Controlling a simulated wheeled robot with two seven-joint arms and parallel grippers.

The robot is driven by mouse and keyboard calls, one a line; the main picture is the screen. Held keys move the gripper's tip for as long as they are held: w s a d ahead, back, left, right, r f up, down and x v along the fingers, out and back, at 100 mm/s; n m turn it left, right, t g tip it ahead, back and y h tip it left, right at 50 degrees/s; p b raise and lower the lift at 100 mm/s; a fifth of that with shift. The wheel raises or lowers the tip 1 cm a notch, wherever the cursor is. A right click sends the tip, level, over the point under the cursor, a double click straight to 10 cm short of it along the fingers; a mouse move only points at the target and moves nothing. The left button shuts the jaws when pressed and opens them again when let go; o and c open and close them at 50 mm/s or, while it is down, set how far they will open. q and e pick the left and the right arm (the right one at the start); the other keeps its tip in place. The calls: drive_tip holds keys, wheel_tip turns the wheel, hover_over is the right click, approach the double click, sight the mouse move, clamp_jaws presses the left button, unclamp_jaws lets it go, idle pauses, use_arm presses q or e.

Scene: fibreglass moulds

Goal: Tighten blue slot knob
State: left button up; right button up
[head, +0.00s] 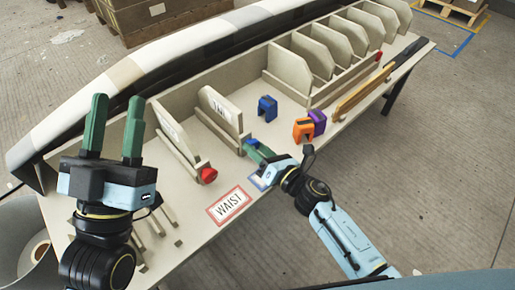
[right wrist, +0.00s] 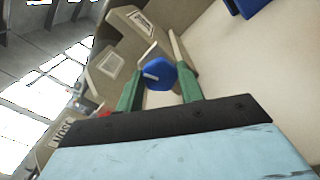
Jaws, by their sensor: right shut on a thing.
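The blue slot knob (right wrist: 160,74) sits between the two green fingers of my right gripper (right wrist: 160,70) in the right wrist view, and the fingers are shut on it. In the head view my right gripper (head: 255,148) reaches to the front end of a slot divider, and its fingers mostly hide the knob there. A red knob (head: 208,175) is on the front end of the slot to the left. My left gripper (head: 118,98) is open and empty, with its fingers pointing up, over the left end of the bench.
A blue block (head: 267,107), an orange block (head: 303,129) and a purple block (head: 318,120) stand on the bench near my right gripper. Several beige dividers (head: 318,55) stand behind them. A red-edged WAIST label (head: 229,205) lies near the front edge. Several short pegs are under my left gripper.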

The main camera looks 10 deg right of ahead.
drive_tip(key=o, duration=1)
drive_tip(key=p+v, duration=0.2)
drive_tip(key=v, duration=0.6)
drive_tip(key=shift+s+d, duration=0.1)
drive_tip(key=shift+s, duration=0.05)
use_arm(q)
wheel_tip(320, 180, down, 6)
drive_tip(key=w+g+y, duration=0.1)
drive_tip(key=w+g, duration=0.1)
drive_tip(key=g, duration=0.3)
drive_tip(key=shift+w+g+y+p, duration=0.3)
drive_tip(key=shift+w+p, duration=0.05)
drive_tip(key=shift+p, duration=0.05)
use_arm(e)
drive_tip(key=shift+v, duration=2.55)
